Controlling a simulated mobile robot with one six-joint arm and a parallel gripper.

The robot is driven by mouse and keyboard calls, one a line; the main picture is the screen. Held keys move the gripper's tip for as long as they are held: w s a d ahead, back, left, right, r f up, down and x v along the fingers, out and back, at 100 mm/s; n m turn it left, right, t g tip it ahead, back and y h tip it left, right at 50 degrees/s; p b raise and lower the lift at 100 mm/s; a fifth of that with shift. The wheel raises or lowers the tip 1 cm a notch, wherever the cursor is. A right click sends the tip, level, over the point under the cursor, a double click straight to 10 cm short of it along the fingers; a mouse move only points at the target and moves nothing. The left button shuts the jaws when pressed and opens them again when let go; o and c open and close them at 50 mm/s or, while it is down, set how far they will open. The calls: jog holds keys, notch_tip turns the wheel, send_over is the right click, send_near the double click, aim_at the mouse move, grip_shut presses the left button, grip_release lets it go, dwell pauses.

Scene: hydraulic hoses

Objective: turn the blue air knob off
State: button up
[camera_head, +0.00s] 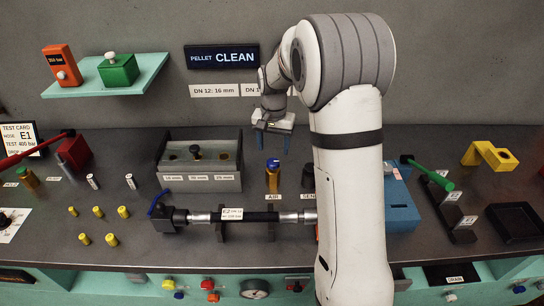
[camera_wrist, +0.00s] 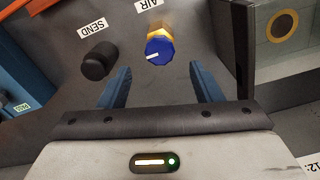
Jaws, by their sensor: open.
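The blue air knob (camera_head: 273,163) sits on top of a brass body (camera_head: 272,180) behind the AIR label on the bench. In the wrist view the knob (camera_wrist: 159,51) shows a white pointer line on its face, pointing to the left. My gripper (camera_head: 272,145) is above the knob with its blue fingers pointing down. In the wrist view my gripper (camera_wrist: 158,80) is open, one finger on each side of the knob's line, and the knob lies beyond the fingertips, apart from them. Nothing is between the fingers.
A black SEND knob (camera_wrist: 97,61) stands beside the air knob, partly hidden by my arm in the head view. A grey tray (camera_head: 200,180) stands to the left. A hose (camera_head: 255,217) lies in front in its holders. A blue box (camera_head: 399,205) is at right.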

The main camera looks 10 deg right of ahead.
aim_at(273, 160)
jog(key=shift+f+p, duration=0.35)
jog(key=shift+f, duration=2.35)
jog(key=c, duration=1)
